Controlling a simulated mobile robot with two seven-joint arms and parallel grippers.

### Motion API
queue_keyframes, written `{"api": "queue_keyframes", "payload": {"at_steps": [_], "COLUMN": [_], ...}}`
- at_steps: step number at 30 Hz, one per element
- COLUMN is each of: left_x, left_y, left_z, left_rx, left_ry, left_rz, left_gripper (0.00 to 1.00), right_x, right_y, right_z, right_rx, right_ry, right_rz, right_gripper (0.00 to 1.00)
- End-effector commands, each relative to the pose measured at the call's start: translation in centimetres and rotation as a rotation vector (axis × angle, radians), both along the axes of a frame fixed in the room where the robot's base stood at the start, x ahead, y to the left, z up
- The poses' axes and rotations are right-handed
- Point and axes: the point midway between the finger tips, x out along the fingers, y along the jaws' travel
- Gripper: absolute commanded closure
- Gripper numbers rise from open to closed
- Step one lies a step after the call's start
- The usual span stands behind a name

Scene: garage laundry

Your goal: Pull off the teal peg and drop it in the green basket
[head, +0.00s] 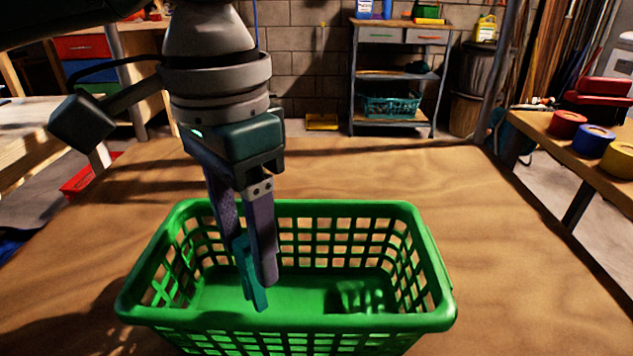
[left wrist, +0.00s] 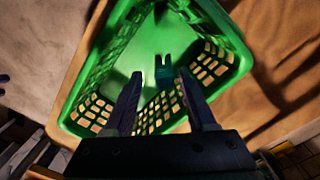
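The green basket (head: 440,318) stands on the brown tabletop in the head view, and its rim (left wrist: 70,118) shows in the left wrist view. My left gripper (head: 256,262) points down into the basket, fingers spread. The teal peg (head: 247,270) is inside the basket's outline, partly behind one finger in the head view. In the left wrist view the peg (left wrist: 163,71) lies just beyond the fingertips with gaps on both sides, so the fingers do not grip it. I cannot tell whether it touches the basket floor. My right gripper is not in view.
The basket looks otherwise empty. The brown tabletop (head: 520,270) is clear around it. A side bench at the right holds red, blue and yellow rolls (head: 594,139). A shelf unit (head: 395,75) with a teal basket (head: 390,105) stands at the back.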

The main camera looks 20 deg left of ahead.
Motion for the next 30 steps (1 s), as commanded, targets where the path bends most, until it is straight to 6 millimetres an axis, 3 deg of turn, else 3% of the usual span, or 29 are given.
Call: {"api": "queue_keyframes", "payload": {"at_steps": [10, 21, 30], "left_x": [0.0, 0.1, -0.4], "left_y": [0.0, 0.0, -0.8], "left_z": [0.5, 7.5, 10.3], "left_rx": [0.000, -0.001, -0.022], "left_ry": [-0.001, -0.003, -0.004], "left_rz": [0.000, 0.000, -0.027], "left_gripper": [0.39, 0.39, 0.39], "right_x": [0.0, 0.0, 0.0], "right_y": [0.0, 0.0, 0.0], "right_z": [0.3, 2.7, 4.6], "right_rx": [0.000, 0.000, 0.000], "right_ry": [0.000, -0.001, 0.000], "right_rz": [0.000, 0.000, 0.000], "right_gripper": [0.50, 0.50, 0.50]}}
